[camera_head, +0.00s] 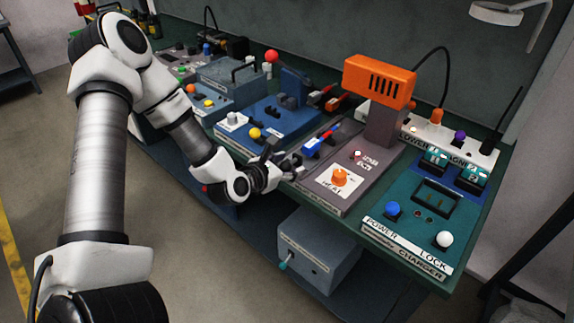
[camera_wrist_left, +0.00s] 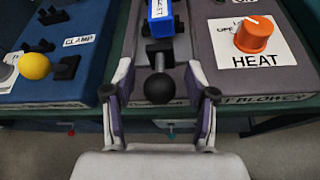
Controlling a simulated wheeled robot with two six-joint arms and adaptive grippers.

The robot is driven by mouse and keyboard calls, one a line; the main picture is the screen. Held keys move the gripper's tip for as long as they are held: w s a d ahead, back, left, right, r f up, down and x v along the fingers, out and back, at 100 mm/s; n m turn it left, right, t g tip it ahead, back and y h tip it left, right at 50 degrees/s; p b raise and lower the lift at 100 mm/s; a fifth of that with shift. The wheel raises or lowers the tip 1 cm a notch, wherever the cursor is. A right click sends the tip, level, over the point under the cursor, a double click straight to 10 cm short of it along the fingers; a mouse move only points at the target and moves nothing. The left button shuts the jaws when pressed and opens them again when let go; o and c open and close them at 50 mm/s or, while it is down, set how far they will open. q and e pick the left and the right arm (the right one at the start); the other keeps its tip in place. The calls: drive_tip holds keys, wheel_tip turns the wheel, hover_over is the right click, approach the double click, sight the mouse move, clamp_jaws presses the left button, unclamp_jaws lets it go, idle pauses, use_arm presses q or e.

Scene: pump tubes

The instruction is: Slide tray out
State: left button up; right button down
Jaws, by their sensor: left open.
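The tray appears to be the narrow grey slide (camera_wrist_left: 181,47) between the blue clamp unit and the heat blower in the left wrist view. My left gripper (camera_head: 287,167) is at the bench's front edge. In the left wrist view its open fingers (camera_wrist_left: 160,76) stand either side of the knob, with visible gaps. My right gripper is out of view.
The grey heat blower with its orange dial (camera_head: 340,177) stands close on the right, with an orange head (camera_head: 379,82) above. The blue clamp unit with a yellow knob (camera_head: 254,133) is close on the left. A grey box (camera_head: 318,250) sits below. The floor in front is clear.

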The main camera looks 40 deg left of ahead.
use_arm(q)
drive_tip(key=v, duration=0.6)
drive_tip(key=shift+s+a+r, duration=0.1)
drive_tip(key=shift+a, duration=0.15)
drive_tip(key=shift+s+d+r, duration=0.15)
drive_tip(key=shift+s+d, duration=0.1)
drive_tip(key=shift+s, duration=0.25)
